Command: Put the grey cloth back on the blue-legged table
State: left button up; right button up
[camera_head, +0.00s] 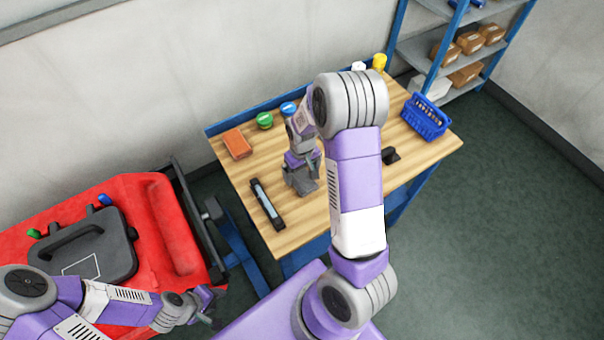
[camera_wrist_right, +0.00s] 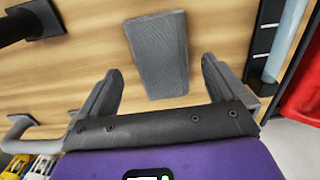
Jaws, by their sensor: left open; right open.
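The grey cloth (camera_wrist_right: 158,52) appears in the right wrist view as a flat grey rectangle on the wooden top of the blue-legged table (camera_head: 345,218). My right gripper (camera_wrist_right: 162,68) is open, with one finger on each side of the cloth's near end in that view. Neither finger visibly touches it; the height gap is hard to tell. In the head view my right gripper (camera_head: 303,185) is low over the table's left-middle part, and the cloth cannot be told apart from it there. My left gripper (camera_head: 208,303) is open and empty near the red machine's right edge.
The red machine (camera_head: 178,225) with a black lid stands left of the table. On the tabletop are an orange block (camera_head: 237,143), a black holder with a light tube (camera_head: 266,203), green and blue round items, a black stand (camera_head: 390,155) and a blue basket (camera_head: 426,117). Shelves stand behind right.

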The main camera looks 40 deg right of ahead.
aim_at(302, 177)
notch_tip(302, 177, up, 9)
jog(key=p, duration=0.1)
dwell(0.6)
